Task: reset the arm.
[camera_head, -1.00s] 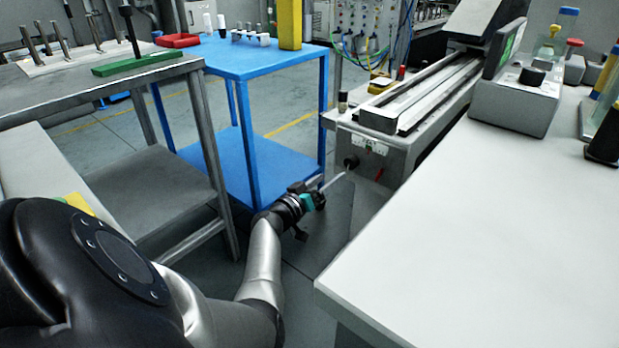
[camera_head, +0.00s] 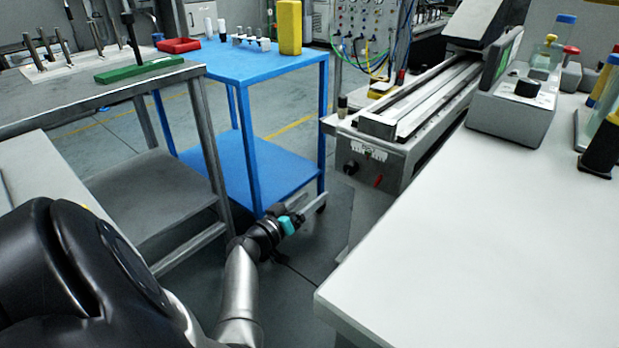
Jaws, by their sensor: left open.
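My left arm comes in from the lower left and reaches low between the blue cart and the grey machine. My left gripper (camera_head: 300,214) is at its end, small in the picture, with a teal part just behind the fingers. It is open, and I see nothing held in it. It is apart from the front face of the grey machine (camera_head: 362,172), which has a black knob and a red part. My right gripper is not in the picture.
A blue cart (camera_head: 256,77) stands behind the gripper, its leg close by. A grey steel table (camera_head: 150,82) is at the left. A white table (camera_head: 480,240) fills the right, its edge near my arm. Dark floor (camera_head: 300,262) is free between them.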

